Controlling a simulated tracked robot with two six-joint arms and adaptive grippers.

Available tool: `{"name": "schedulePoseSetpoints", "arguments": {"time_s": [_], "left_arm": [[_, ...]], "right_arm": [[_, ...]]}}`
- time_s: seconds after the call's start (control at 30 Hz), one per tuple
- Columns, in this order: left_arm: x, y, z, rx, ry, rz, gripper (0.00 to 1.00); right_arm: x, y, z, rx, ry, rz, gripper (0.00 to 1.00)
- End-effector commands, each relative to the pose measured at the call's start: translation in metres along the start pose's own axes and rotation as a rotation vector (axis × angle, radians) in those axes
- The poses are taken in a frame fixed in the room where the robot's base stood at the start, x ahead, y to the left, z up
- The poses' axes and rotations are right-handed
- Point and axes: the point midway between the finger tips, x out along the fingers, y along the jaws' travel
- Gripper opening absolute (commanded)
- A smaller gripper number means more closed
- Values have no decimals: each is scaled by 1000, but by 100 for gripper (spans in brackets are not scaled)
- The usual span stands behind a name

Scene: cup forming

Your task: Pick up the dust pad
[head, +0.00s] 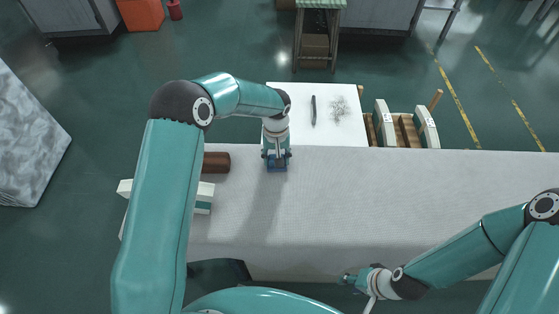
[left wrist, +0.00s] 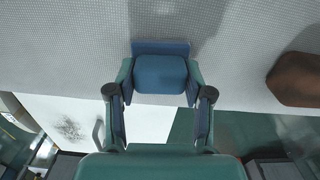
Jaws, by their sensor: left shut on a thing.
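The dust pad (head: 277,168) is a small blue block at the far edge of the grey cloth-covered table. In the left wrist view the dust pad (left wrist: 160,74) sits between my left fingers, with a flat blue base at its far side. My left gripper (head: 277,158) is shut on it from both sides. The left gripper also shows in the left wrist view (left wrist: 160,90). Whether the pad touches the cloth is hard to tell. My right gripper (head: 347,279) is low at the table's near edge, away from the pad; its finger opening is too small to tell.
Beyond the table is a white panel (head: 290,133) with a dark strip (head: 314,110) and a patch of grey dust (head: 340,108). The table's middle and right (head: 440,185) are clear.

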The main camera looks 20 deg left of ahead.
Motion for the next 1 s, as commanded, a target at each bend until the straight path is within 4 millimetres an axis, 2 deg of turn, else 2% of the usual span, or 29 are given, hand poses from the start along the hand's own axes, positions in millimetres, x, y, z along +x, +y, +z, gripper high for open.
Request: {"name": "schedulePoseSetpoints", "arguments": {"time_s": [0.27, 0.47, 0.57, 0.8, 1.0], "left_arm": [[-9, 1, -1, 1, 3, 1, 16], [-35, 1, -1, 1, 4, 2, 16], [-58, 1, -1, 1, 7, 3, 16], [-126, 2, -1, 1, 6, 3, 16], [-171, 2, -1, 2, 4, 2, 16]], "right_arm": [[0, 0, 0, 0, 0, 0, 40], [0, 0, 0, 0, 0, 0, 40], [0, 0, 0, 0, 0, 0, 40], [-2, -1, 0, 0, 0, 0, 40], [-5, -2, 0, 0, 0, 0, 40]]}}
